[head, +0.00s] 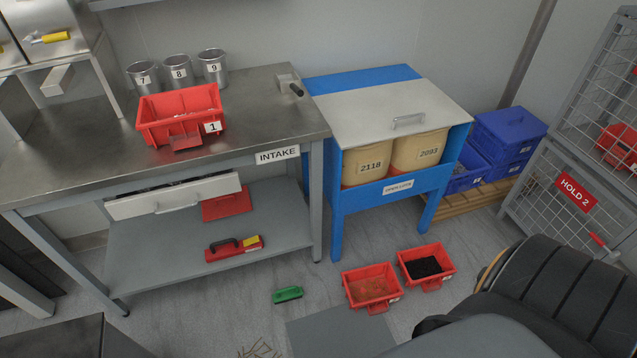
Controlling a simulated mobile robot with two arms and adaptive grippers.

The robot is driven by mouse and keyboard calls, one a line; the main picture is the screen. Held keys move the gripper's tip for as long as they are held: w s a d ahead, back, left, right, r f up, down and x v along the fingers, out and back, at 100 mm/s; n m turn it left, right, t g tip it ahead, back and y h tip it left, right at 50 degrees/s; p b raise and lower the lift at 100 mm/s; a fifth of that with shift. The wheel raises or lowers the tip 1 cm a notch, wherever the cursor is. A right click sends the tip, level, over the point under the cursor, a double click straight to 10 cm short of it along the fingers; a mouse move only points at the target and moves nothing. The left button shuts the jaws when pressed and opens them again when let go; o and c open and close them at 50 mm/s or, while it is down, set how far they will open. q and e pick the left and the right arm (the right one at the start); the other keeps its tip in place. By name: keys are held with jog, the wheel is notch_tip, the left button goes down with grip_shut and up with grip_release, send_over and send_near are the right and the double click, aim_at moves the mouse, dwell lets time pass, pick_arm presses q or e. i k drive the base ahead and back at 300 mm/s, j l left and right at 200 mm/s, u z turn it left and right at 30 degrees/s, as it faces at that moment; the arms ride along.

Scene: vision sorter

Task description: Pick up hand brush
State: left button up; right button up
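A green brush-like object (287,294), which looks like the hand brush, lies on the grey floor in front of the intake bench. Its bristles are too small to make out clearly. A red tool with a black handle and a yellow patch (234,248) lies on the bench's lower shelf; I cannot tell exactly what it is. Neither of my grippers shows in the head view.
Two red bins (371,288) (427,265) stand on the floor right of the green object, near a grey mat (335,335). The steel intake bench (265,110) and blue cabinet (338,205) stand behind. A dark padded seat-like shape (560,290) fills the lower right.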

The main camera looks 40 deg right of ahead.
aim_at(292, 293)
jog(key=z, duration=0.75)
jog(key=k, duration=0.1)
